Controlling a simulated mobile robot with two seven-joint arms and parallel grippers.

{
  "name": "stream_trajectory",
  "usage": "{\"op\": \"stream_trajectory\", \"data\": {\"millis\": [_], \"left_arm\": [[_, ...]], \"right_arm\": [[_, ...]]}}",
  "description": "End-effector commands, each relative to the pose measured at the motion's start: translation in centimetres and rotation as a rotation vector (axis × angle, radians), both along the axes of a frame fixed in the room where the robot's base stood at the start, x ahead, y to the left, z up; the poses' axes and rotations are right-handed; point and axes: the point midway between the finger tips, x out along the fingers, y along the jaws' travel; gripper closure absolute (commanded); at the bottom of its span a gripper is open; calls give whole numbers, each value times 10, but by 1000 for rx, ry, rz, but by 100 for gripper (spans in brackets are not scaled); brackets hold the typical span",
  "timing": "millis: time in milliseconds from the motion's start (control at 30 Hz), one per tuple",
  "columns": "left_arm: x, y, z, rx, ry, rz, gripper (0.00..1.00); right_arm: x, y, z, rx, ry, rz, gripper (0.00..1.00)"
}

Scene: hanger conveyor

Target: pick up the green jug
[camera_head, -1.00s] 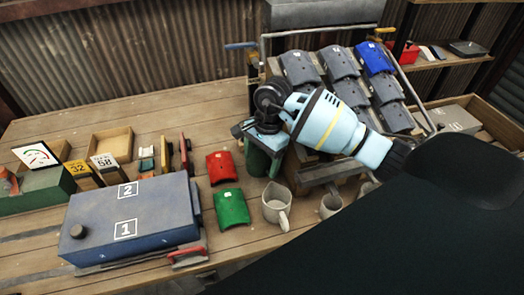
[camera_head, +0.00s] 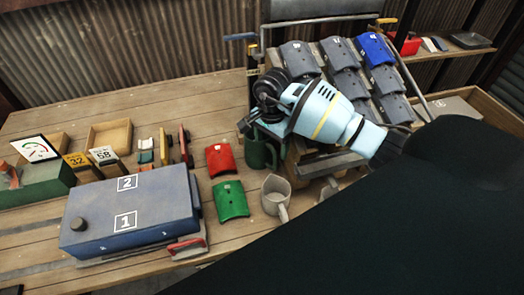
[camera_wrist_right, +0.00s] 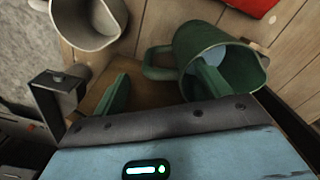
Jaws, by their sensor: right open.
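The green jug (camera_head: 257,154) stands upright on the wooden table, right of the red curved piece. My right gripper (camera_head: 259,127) is over it and hides part of its top. In the right wrist view the jug (camera_wrist_right: 239,72) shows its open mouth, with its handle toward the left. My right gripper (camera_wrist_right: 155,76) is open there, with the handle between its two green fingers. The right finger overlaps the jug's mouth and seems to reach inside. The left finger is apart from the handle, on its outer side. My left gripper is not in view.
Red (camera_head: 220,159) and green (camera_head: 230,201) curved pieces lie to the left. A rack of grey pieces (camera_head: 345,85) stands behind my arm.

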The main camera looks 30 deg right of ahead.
Motion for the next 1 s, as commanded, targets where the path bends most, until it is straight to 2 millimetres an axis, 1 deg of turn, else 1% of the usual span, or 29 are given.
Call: {"op": "stream_trajectory", "data": {"millis": [67,200,333,533,1000], "left_arm": [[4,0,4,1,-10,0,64],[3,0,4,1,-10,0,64],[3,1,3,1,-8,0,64],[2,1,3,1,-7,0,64],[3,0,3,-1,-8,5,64]], "right_arm": [[0,3,-10,3,0,-1,24],[0,2,-28,2,0,-1,24],[1,2,-34,2,-2,0,24],[1,2,-34,2,-2,0,24],[0,2,-34,1,-1,0,86]]}}
